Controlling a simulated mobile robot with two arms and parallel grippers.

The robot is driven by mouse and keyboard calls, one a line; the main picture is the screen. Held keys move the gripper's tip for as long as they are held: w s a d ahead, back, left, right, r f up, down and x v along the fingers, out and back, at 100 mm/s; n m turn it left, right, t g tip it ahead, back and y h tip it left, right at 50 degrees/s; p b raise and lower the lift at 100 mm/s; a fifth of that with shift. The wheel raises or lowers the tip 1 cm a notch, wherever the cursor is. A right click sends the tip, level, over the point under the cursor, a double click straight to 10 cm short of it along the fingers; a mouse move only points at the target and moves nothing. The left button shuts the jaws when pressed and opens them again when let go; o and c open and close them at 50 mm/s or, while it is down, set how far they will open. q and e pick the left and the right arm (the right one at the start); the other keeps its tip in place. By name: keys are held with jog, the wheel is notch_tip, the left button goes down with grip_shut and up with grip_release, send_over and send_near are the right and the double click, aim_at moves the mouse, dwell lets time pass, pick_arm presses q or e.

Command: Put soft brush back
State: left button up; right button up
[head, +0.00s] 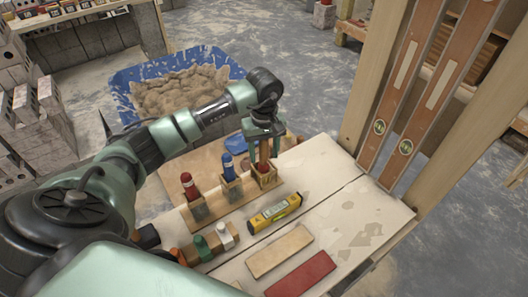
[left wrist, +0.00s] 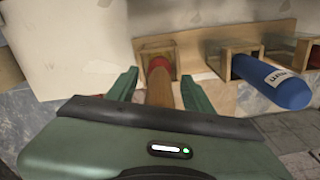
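A brush-like tool with a wooden handle (left wrist: 158,88) and a red part (left wrist: 158,63) stands in the right-hand box (head: 265,180) of a wooden rack. I cannot tell its bristles; its lower end is hidden in the box. My left gripper (head: 263,137) is above that box, pointing down. In the left wrist view its two fingers (left wrist: 158,92) are on either side of the handle, with a small gap on each side. A blue tool (head: 229,166) and a red tool (head: 189,185) stand in the other rack boxes. My right gripper is not in view.
The rack stands on a pale worktable (head: 345,222). A yellow level (head: 274,213), a tan block (head: 279,250) and a red block (head: 301,274) lie in front. Small coloured items stand at the left. Two long levels (head: 430,90) lean at the right. A blue-lined mortar tub (head: 125,83) is behind.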

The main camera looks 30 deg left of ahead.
pick_arm(q)
jog(key=shift+r+p, duration=2.35)
jog(key=shift+r, duration=1.65)
